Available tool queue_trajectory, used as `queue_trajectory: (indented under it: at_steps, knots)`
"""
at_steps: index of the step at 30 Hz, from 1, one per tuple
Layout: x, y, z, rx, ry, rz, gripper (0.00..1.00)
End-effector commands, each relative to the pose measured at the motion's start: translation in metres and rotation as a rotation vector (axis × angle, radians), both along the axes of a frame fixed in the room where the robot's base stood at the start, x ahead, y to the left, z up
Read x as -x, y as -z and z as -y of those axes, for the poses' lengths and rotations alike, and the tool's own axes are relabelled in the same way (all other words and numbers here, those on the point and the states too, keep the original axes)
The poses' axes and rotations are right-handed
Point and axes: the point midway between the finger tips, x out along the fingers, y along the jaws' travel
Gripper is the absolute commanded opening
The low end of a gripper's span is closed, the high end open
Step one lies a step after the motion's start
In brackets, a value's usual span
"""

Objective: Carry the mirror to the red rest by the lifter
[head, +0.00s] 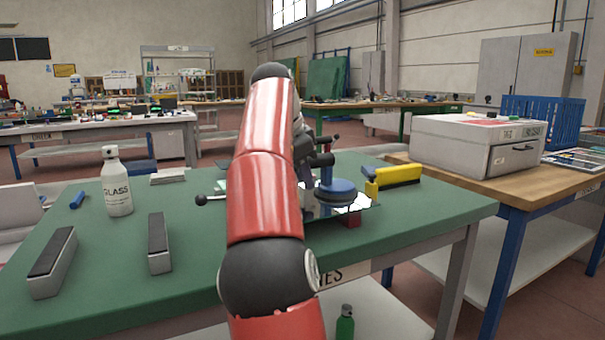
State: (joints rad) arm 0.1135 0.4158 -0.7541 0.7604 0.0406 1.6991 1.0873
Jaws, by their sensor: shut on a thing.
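The mirror (356,204) is a thin, shiny sheet over the green bench, partly hidden behind my red arm. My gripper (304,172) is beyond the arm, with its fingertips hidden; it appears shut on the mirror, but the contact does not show. A blue round lifter (338,192) with a black handle shows at the mirror, just right of the arm. I cannot tell whether it touches the sheet. A red rest (352,220) shows below the mirror's front right part; I cannot tell whether they touch.
A yellow and black tool (392,178) lies right of the mirror. A white bottle (116,182) and two grey blocks with dark tops (52,264) (159,244) stand at left. A black-knobbed lever (201,199) shows left of the arm. The bench's front right is clear.

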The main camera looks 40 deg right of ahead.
Motion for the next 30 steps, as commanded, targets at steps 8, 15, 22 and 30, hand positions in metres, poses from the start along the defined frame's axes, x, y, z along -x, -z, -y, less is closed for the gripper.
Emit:
queue_trajectory:
  at_steps: [8, 15, 22, 30]
  knots:
    - [0.001, 0.001, 0.0, 0.004, 0.0, 0.005, 0.0]
    - [0.001, 0.002, 0.0, 0.003, 0.0, 0.003, 0.54]
    - [-0.001, 0.006, 0.0, -0.004, 0.0, -0.004, 0.54]
    - [0.002, -0.027, -0.012, 0.0, 0.0, 0.001, 0.54]
